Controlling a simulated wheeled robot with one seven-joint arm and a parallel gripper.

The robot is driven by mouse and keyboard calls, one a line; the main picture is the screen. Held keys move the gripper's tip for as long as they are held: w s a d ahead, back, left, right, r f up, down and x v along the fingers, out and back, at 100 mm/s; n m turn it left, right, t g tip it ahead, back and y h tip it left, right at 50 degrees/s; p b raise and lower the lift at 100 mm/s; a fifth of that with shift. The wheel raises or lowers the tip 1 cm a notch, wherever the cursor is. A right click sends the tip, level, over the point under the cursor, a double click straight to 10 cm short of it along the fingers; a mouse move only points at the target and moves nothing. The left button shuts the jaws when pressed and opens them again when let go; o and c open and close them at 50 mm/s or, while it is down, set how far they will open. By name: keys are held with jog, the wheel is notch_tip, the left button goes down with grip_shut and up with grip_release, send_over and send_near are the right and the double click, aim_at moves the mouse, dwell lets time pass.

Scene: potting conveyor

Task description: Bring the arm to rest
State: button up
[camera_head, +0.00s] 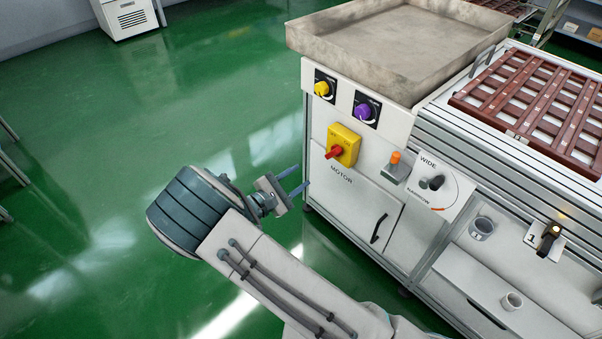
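My arm reaches up from the bottom of the picture, over the green floor. My gripper (297,180) is at its end, left of the white machine cabinet (350,205). Its two thin bluish fingers point right, towards the cabinet's left edge. They stand apart with a gap between them, and I see nothing held there. Whether the fingertips touch the cabinet I cannot tell; they appear close to its corner in the picture.
The cabinet carries a yellow knob (322,88), a purple knob (365,111), a red-handled yellow switch (342,146) and an orange button (395,157). A grey tray (400,75) tops it. A brown slatted rack (535,105) lies right.

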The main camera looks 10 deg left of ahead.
dwell(0.4)
jog(key=s+d+r+m+g+y+p, duration=0.1)
jog(key=s+d+r+m+g+p, duration=0.2)
jog(key=d+r+m+g+p, duration=0.5)
jog(key=s+d+r+m+g+p, duration=0.3)
jog(key=d+r+g+p, duration=0.1)
jog(key=d+r, duration=0.8)
jog(key=s+d+r+m+y+p, duration=0.3)
jog(key=s+r+m+y+p, duration=0.2)
jog(key=r, duration=0.8)
jog(key=s+d+r+m+y+p, duration=0.3)
jog(key=s+r+m+y+p, duration=0.2)
jog(key=s+r+p, duration=0.4)
notch_tip(320, 180, up, 4)
jog(key=shift+s+t+p, duration=0.3)
jog(key=shift+s+p, duration=0.05)
jog(key=shift+s, duration=0.85)
